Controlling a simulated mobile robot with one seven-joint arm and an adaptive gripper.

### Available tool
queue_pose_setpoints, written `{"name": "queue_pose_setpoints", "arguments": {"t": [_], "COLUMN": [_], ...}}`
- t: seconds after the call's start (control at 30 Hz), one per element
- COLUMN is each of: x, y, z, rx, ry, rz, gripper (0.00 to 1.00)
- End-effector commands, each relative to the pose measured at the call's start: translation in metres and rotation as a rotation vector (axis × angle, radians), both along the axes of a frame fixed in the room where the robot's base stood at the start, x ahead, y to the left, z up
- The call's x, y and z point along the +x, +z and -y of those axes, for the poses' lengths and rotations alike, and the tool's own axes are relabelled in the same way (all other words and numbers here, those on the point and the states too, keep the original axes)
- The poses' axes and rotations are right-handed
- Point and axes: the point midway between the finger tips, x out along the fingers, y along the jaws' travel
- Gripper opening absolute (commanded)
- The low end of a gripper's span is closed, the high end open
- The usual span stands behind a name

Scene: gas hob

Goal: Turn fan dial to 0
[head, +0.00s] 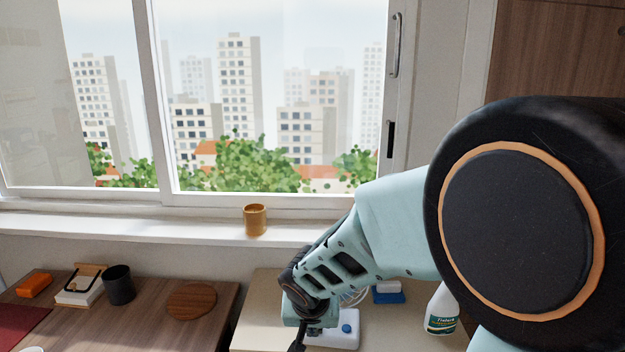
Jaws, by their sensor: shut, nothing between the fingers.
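I cannot make out a fan dial in the head view. My gripper (299,342) is at the bottom edge, pointing down over the light worktop. Only a dark part of its fingers shows and the tips are cut off by the frame. It is shut and holds nothing. A white object with a round blue spot (346,328) lies just right of my gripper. I cannot tell whether it touches the fingers or what it is.
A blue-and-white block (388,292) and a white bottle (442,309) are to the right. On the wooden worktop are a round board (191,302), a dark cup (119,285) and an orange block (34,286). A brown cup (255,220) stands on the window sill (150,223).

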Motion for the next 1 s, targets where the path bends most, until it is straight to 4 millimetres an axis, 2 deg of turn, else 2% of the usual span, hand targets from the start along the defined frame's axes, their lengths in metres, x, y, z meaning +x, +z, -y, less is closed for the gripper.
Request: {"name": "queue_pose_setpoints", "arguments": {"t": [1.0], "x": [0.0012], "y": [-0.0024], "z": [0.0097], "rx": [-0.001], "ry": [-0.003], "rz": [0.000], "gripper": [0.00]}}
